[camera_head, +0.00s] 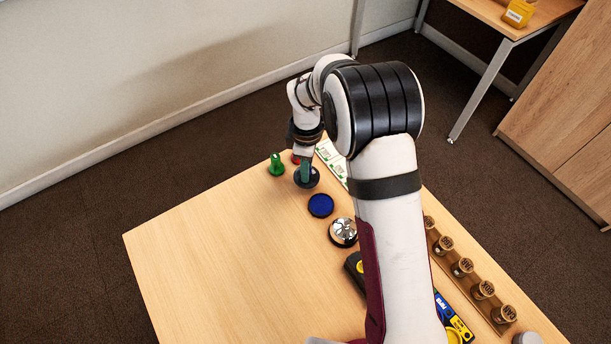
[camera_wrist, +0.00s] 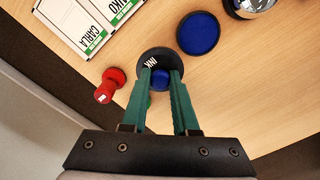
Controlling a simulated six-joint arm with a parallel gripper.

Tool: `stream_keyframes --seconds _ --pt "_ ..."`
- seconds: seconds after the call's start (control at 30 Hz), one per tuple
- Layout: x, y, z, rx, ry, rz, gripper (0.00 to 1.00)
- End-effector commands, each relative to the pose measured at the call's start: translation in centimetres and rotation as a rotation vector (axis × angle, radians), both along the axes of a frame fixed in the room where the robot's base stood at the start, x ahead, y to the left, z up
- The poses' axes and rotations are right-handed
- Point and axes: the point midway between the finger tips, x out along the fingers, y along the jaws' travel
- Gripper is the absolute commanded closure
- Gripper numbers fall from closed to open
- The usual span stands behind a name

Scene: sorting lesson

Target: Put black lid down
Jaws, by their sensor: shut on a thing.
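The black lid (camera_head: 314,181) is round and sits in my gripper's fingers near the far corner of the table. In the wrist view the lid (camera_wrist: 165,56) shows the white letters INK, and something blue shows between the fingertips. My gripper (camera_wrist: 160,82) has green fingers closed on the lid; it also shows in the head view (camera_head: 305,172). Whether the lid touches the table is hard to tell. A round blue ink pad (camera_wrist: 198,33) lies right beside the lid, apart from it in the head view (camera_head: 320,205).
A green stamp (camera_head: 277,165) and a red stamp (camera_wrist: 108,86) stand close to the lid. Name cards (camera_wrist: 88,18) lie behind. A silver bell (camera_head: 343,232) stands past the pad. The table's (camera_head: 220,260) left part is clear; its far edge is close.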

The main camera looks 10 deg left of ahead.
Motion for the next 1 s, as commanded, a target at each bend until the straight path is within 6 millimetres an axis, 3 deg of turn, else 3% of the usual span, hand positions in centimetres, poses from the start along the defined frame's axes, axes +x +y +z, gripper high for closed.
stream_keyframes --seconds 0.23,0.6,0.63,0.77,1.0 --pt "0.0 0.5 -4.0 -0.001 0.002 0.000 1.00" --pt "0.0 0.4 -4.6 0.000 0.000 0.000 1.00" --pt "0.0 0.4 -4.6 0.000 0.000 0.000 0.69" --pt "0.0 0.4 -4.6 0.000 0.000 0.000 0.45" --pt "0.0 0.4 -4.5 0.000 -0.001 0.000 0.42"
